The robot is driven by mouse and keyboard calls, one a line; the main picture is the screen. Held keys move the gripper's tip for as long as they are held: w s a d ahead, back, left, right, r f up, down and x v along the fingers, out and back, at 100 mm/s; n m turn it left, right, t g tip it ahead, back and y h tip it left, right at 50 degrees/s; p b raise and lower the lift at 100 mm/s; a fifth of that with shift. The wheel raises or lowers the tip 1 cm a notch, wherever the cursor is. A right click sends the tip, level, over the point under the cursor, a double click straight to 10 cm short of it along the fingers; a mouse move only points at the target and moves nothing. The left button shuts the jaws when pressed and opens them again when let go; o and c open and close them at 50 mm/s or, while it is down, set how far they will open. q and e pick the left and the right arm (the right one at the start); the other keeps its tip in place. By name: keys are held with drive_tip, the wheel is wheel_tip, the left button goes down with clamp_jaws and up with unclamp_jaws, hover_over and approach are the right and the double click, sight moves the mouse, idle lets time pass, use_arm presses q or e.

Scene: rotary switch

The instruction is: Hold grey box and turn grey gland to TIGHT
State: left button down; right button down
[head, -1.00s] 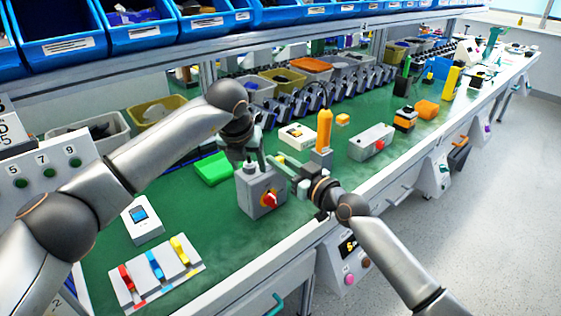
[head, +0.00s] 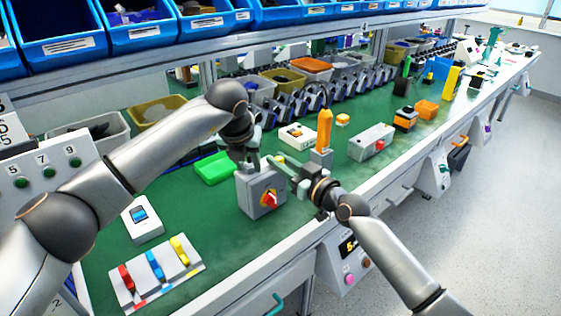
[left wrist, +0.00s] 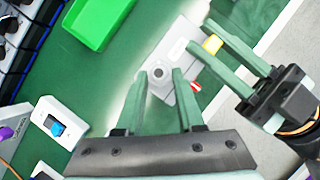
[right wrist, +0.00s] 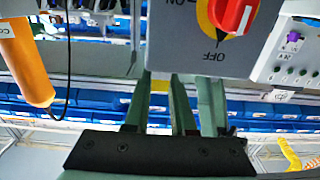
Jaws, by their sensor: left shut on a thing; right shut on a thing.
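The grey box (head: 262,194) stands on the green bench, its red rotary knob (head: 269,199) facing the front. The knob also shows in the right wrist view (right wrist: 231,12), near printed ON and OFF. The round grey gland (left wrist: 160,73) is on top of the box. My left gripper (left wrist: 159,73) comes from above, one finger on each side of the gland, shut on it. My right gripper (head: 270,160) is at the box's upper right and shut on the box; its exact contact is partly hidden. A small yellow patch (left wrist: 211,44) shows between its fingers.
A green tray (head: 214,168) lies behind the box. An orange upright handle (head: 324,130) and a grey box with a red button (head: 371,142) stand to the right. A panel with coloured switches (head: 157,272) is at front left. Bare green bench lies left of the box.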

use_arm(q)
drive_tip(key=shift+m+h, duration=0.6)
drive_tip(key=shift+m, duration=0.5)
drive_tip(key=m+h, duration=0.1)
drive_tip(key=m, duration=0.1)
drive_tip(key=m+g, duration=0.1)
drive_tip(key=m, duration=0.2)
drive_tip(key=shift+d+g+h, duration=0.2)
drive_tip(key=shift+g+h, duration=0.1)
drive_tip(key=shift+h, duration=0.1)
drive_tip(key=c, duration=1)
unclamp_jaws()
drive_tip(key=shift+s+m, duration=0.1)
drive_tip(key=shift+m, duration=0.3)
use_arm(e)
drive_tip(key=shift+a, duration=0.1)
use_arm(q)
drive_tip(key=o, duration=0.5)
drive_tip(key=shift+a, duration=0.1)
drive_tip(key=shift+r, duration=0.15)
drive_tip(key=shift+a+r, duration=0.1)
drive_tip(key=shift+r, duration=2.55)
